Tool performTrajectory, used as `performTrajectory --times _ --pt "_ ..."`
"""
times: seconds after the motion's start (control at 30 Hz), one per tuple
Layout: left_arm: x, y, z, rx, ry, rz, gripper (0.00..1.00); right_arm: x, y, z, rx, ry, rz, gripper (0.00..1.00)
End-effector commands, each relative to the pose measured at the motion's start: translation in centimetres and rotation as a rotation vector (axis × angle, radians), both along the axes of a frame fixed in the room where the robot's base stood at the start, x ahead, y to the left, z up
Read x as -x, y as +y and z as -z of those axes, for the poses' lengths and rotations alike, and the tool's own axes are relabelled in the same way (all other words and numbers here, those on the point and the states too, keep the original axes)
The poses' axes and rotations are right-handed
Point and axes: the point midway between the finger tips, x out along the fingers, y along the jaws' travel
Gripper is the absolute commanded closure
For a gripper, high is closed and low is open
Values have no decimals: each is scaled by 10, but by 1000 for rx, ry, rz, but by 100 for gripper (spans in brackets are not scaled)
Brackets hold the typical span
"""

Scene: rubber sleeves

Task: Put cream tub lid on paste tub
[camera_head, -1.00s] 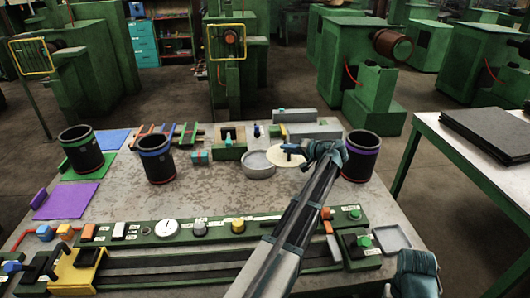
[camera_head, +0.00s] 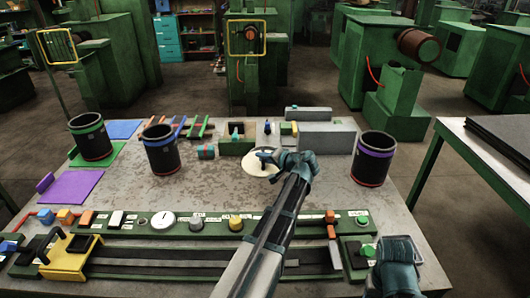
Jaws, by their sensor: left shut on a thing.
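The round cream lid (camera_head: 252,168) is held at its upper side by my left gripper (camera_head: 268,158), which is shut on it. The lid lies right over the grey paste tub (camera_head: 264,181) near the middle of the table. It hides nearly all of the tub, with only a little grey rim showing below it. I cannot tell whether the lid touches the rim or is still slightly above it. My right gripper (camera_head: 397,264) is at the lower right, beside the small grey tray, and its fingers cannot be made out.
Dark sleeves with green (camera_head: 91,137), blue (camera_head: 161,150) and purple (camera_head: 373,158) bands stand on the table. Grey and green blocks (camera_head: 326,137) sit behind the lid. A green-edged panel with knobs and a rail (camera_head: 190,262) runs along the front. Bare table lies left of the tub.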

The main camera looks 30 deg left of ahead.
Motion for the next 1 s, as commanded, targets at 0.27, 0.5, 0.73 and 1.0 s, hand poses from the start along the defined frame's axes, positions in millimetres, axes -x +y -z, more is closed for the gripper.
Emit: performTrajectory --times 0.27,0.5,0.73,1.0 --pt "-71 33 8 1 0 -1 100 0 0 8 0 0 0 38" --pt "-98 46 10 1 0 -1 100 0 0 10 0 0 0 38" --pt "-105 50 11 1 0 -1 100 0 0 11 0 0 0 38" --pt "-108 52 45 1 0 -1 100 0 0 45 0 0 -1 38"
